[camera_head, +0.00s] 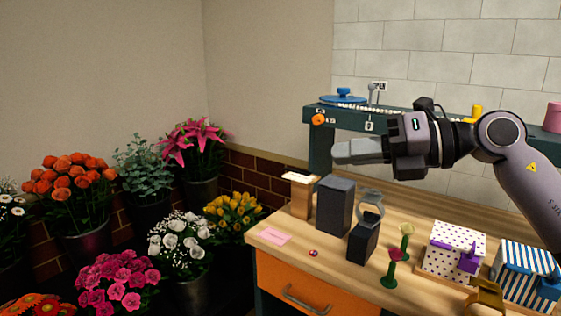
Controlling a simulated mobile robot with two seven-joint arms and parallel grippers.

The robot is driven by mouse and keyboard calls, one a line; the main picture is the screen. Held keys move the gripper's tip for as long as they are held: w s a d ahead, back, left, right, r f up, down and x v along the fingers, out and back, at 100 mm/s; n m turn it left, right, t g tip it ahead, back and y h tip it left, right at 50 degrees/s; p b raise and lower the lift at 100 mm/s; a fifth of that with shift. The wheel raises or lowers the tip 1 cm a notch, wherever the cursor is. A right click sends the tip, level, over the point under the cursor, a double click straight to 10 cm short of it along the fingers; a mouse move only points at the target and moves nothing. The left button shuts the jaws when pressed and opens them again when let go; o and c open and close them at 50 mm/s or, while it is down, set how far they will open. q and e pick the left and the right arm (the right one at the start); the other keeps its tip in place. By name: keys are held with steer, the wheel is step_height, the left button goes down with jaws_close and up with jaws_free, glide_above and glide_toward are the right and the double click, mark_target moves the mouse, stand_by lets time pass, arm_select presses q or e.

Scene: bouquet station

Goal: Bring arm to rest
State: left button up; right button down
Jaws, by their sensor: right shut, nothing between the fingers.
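My right arm comes in from the right in the head view, and its gripper (358,151) points left, raised above the wooden table. Its fingers are together and nothing shows between them. The gripper hangs in front of the dark shelf frame, above a tall dark grey box (335,206). It looks apart from the things below it. My left gripper is not in view.
The table (300,255) has an orange drawer (315,292). A black box (363,240), a pink card (275,236), a polka-dot box (447,262) and a striped box (535,262) stand or lie on it. Flower buckets (186,290) fill the left.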

steer(key=s+a+f+m+y, duration=0.2)
steer(key=a+f+m+y, duration=0.15)
steer(key=f, duration=0.25)
steer(key=s+d+f+m+t+h, duration=0.1)
steer(key=d+f+m+t+h, duration=0.25)
steer(key=f+m, duration=0.5)
steer(key=s+d+f+m+t+h, duration=0.1)
steer(key=d+f+m+t+h, duration=0.1)
steer(key=f+m+t+h, duration=0.45)
steer(key=s+d+f+m+t+h, duration=0.1)
steer(key=s+d+f+m+t, duration=0.15)
steer(key=f+m, duration=0.8)
steer(key=s+d+f+m+g+h, duration=0.2)
steer(key=s+f+m+g, duration=0.1)
steer(key=s+f, duration=0.5)
steer(key=s+d+f+m+g+h, duration=0.2)
steer(key=s+d+f+m+g, duration=0.1)
steer(key=s+f, duration=0.6)
step_height(320, 180, down, 3)
steer(key=shift+s+r+m+g+h, duration=0.3)
steer(key=shift+m+g, duration=0.35)
steer(key=shift+m, duration=0.55)
steer(key=shift+w+f, duration=0.1)
steer(key=shift+f, duration=0.05)
